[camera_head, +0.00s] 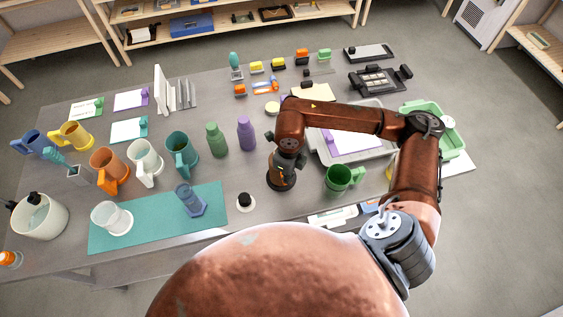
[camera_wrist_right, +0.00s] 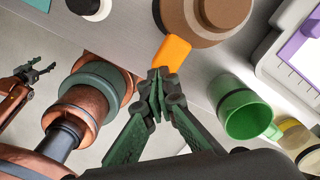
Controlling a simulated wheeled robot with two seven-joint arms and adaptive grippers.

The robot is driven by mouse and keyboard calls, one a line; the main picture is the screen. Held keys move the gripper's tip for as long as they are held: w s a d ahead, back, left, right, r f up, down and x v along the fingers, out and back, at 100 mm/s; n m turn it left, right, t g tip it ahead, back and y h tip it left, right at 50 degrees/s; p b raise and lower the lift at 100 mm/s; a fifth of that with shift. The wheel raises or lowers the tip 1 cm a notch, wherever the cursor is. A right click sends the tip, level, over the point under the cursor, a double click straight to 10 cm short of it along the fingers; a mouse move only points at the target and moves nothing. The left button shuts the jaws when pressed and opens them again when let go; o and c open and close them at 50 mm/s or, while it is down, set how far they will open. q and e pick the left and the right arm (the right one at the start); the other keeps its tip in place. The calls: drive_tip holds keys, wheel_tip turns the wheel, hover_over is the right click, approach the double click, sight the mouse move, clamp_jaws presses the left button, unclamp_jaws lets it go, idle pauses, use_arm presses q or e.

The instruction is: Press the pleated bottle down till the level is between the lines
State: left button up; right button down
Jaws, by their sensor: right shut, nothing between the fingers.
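A brown round bottle with a dark cap (camera_wrist_right: 222,12) stands at the top of the right wrist view, with an orange tab (camera_wrist_right: 172,53) at its near side. In the head view it shows as a brown and dark body (camera_head: 281,180), mostly hidden under my right wrist; its pleats and level lines cannot be made out. My right gripper (camera_wrist_right: 160,76) is shut and empty, its tips at the near end of the orange tab; whether they touch it I cannot tell. My left gripper (camera_wrist_right: 38,72) shows small at the left of the right wrist view, and its opening is unclear.
A green mug (camera_head: 341,180) stands just right of the bottle, and a white tray (camera_head: 325,152) lies behind it. Green (camera_head: 216,141) and purple (camera_head: 246,134) bottles stand to the left. A teal mat (camera_head: 150,232) holds a clear beaker (camera_head: 110,217) and a blue cylinder (camera_head: 187,199).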

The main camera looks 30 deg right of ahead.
drive_tip(key=shift+f+b, duration=1.25)
drive_tip(key=shift+b, duration=0.5)
idle(6.2)
